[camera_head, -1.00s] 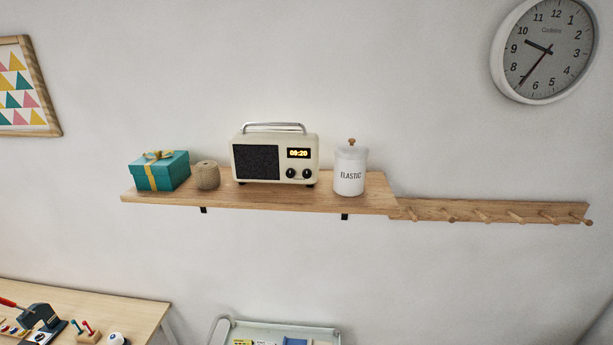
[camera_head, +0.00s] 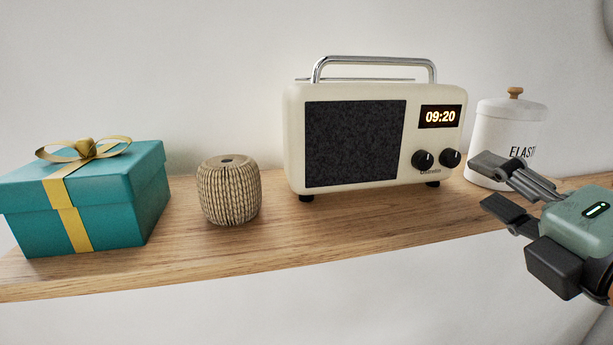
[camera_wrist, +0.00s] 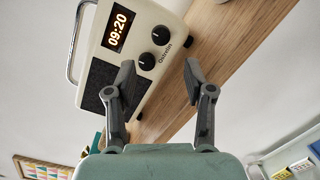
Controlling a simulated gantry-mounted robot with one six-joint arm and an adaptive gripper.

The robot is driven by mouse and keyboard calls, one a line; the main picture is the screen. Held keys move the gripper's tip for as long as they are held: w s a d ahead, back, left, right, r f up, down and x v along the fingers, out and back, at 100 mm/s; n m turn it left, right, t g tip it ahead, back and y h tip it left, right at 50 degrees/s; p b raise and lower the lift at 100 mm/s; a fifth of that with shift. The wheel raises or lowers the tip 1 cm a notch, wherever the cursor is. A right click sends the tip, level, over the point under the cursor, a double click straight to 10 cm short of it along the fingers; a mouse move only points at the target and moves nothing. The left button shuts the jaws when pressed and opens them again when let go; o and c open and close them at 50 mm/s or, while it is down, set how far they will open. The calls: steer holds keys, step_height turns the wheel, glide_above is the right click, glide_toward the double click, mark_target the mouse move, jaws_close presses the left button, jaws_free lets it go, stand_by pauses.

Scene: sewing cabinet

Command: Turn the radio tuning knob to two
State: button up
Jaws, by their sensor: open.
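The cream radio (camera_head: 375,190) stands upright on the wooden shelf, with a dark speaker grille, a display reading 09:20 and a chrome handle. Two black knobs sit below the display: a left knob (camera_head: 422,160) and a right knob (camera_head: 450,158). Each has a white pointer line; neither carries a number I can read. My gripper (camera_head: 486,181) is open and empty at the right, in front of the radio and apart from the knobs. In the wrist view, my gripper (camera_wrist: 160,75) has its fingers spread, with the left knob (camera_wrist: 148,57) and right knob (camera_wrist: 161,35) beyond the fingertips.
A white lidded canister (camera_head: 490,130) marked ELASTIC stands right of the radio, partly behind my gripper. The shelf (camera_head: 330,235) is bare in front of the radio.

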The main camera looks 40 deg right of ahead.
mark_target(455, 159)
steer(key=shift+n, duration=0.3)
steer(key=x, duration=0.4)
steer(key=p+x, duration=0.1)
steer(key=x, duration=0.2)
steer(key=shift+s+d+r, duration=0.15)
steer(key=shift+d, duration=0.3)
jaws_close()
